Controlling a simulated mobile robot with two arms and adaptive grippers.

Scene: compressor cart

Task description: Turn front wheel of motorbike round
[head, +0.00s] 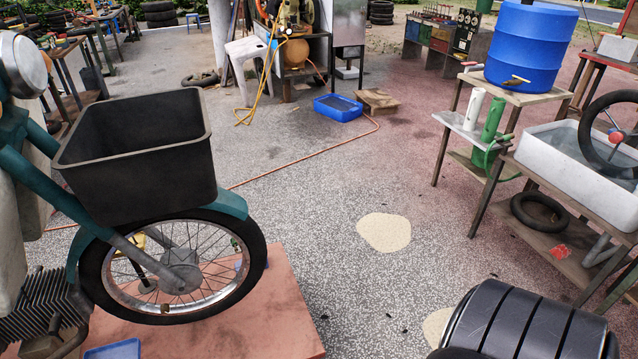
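The motorbike (40,175) stands at the left, with teal fork and fender and a dark ribbed engine at the lower left. Its front wheel (181,268) has a black tyre, thin metal spokes and a grey hub. The wheel appears to stand on or just above a reddish flat platform (270,315); I cannot tell whether it touches. A black open box (140,165) sits above the wheel and hides part of the fork. A round headlight (22,65) is at the upper left.
A blue tray (113,350) lies on the platform's front. At right, a wooden stand holds a blue barrel (530,45), near a white tub (560,150) with a tyre. An orange hose (300,163) crosses the mostly clear floor.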

